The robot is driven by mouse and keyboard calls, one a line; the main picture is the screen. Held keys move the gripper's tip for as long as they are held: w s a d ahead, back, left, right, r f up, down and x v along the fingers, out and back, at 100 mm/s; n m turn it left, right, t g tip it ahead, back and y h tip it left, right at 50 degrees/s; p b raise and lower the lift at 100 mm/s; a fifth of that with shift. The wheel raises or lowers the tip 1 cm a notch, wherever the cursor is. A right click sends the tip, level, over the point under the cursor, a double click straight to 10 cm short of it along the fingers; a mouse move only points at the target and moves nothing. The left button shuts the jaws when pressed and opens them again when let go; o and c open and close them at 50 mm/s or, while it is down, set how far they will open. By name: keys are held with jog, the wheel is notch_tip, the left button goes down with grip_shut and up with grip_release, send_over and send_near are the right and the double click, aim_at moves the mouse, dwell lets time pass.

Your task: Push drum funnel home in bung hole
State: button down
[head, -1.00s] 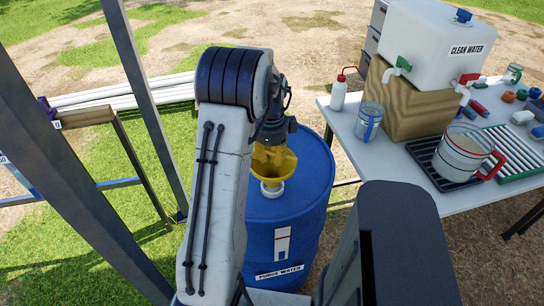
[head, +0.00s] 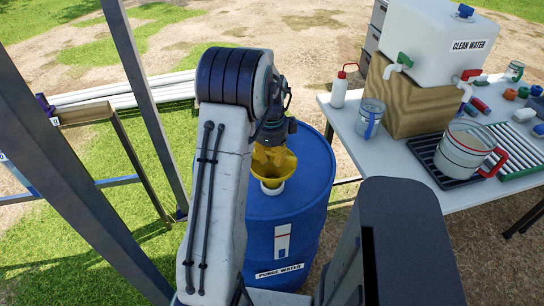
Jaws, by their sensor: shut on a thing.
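The blue drum (head: 305,215) labelled "PURGE WATER" stands upright in the middle of the head view. The yellow funnel (head: 271,178) stands upright over a white ring (head: 271,189) on the drum's top. My gripper (head: 272,150) is above the funnel and reaches down into its mouth. It is shut on the funnel, though the fingers are mostly hidden by the funnel and my arm. The funnel's lower end and the bung hole are hidden, so I cannot tell how deep it sits.
A table (head: 410,180) at the right holds a clean water tank (head: 430,50) on a wooden stand, a jug (head: 462,150), a small cup (head: 369,118) and a wash bottle (head: 340,88). White pipes (head: 120,95) lie at the left. Metal posts cross the left side.

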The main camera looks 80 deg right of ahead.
jog(key=shift+f+b, duration=0.5)
jog(key=shift+f, duration=0.2)
jog(key=c, duration=1.1)
grip_release()
notch_tip(320, 180, up, 12)
jog(key=shift+a, duration=0.35)
